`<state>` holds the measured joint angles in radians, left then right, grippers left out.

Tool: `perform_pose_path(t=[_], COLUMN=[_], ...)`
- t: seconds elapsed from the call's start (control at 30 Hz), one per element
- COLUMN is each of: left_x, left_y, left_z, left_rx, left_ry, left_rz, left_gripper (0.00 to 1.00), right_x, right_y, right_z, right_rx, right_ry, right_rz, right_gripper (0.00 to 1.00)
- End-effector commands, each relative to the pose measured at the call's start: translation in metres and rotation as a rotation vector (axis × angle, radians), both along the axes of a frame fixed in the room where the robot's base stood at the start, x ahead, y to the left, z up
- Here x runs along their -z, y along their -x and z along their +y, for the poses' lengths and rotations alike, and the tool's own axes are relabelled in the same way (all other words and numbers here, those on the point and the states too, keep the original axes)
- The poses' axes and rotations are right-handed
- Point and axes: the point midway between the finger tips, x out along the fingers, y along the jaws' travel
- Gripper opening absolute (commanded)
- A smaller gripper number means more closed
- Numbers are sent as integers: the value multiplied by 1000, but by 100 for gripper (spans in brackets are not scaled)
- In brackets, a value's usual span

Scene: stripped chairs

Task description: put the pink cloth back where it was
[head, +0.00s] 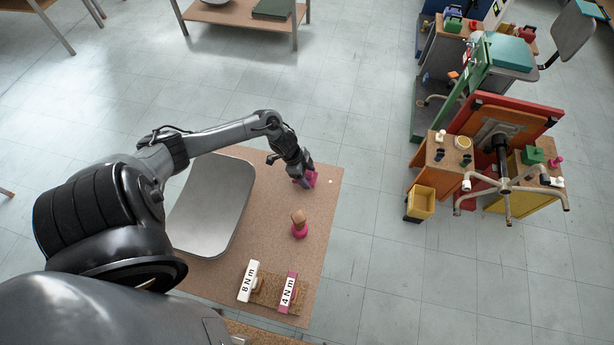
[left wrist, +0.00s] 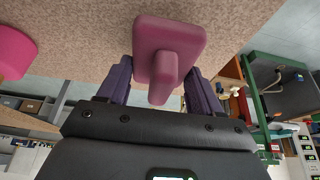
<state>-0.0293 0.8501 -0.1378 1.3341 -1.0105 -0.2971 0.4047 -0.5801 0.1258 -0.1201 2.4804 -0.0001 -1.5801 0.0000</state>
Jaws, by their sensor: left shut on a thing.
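The pink cloth (head: 311,178) is at the far right part of the brown table, at the tip of my left arm. In the left wrist view the cloth (left wrist: 170,42) is a dusky pink, flat square with a raised ridge. My left gripper (head: 303,181) points down and is shut on that ridge; its dark purple fingers (left wrist: 158,88) stand on either side. I cannot tell whether the cloth touches the tabletop. My right gripper is not in view.
An upturned chair (head: 500,145) and yellow bin (head: 420,202) stand right.

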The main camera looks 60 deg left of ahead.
Motion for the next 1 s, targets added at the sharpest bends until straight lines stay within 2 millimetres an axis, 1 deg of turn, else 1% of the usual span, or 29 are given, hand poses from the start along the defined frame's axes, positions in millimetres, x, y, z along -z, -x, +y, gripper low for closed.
perform_pose_path(t=[0.03,0.13,0.43,0.57,0.6,0.67,0.7,0.73,1.0], left_x=[6,12,13,17,15,15,15,15,15], left_y=[0,0,0,0,0,0,0,0,0], left_z=[0,0,0,0,0,0,0,0,0], left_rx=[-2,0,1,1,1,1,1,1,1], left_ry=[1,1,-1,-1,-1,-1,-1,-1,-1], left_rz=[0,-1,-1,-1,-1,-1,-1,-1,-1], left_gripper=[36,36,36,36,71,80,86,90,90], right_x=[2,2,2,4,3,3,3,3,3], right_y=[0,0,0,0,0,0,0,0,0], right_z=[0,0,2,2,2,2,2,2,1], right_rx=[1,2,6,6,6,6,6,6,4], right_ry=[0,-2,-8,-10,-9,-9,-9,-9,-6], right_rz=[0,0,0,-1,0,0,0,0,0], right_gripper=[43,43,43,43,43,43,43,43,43])
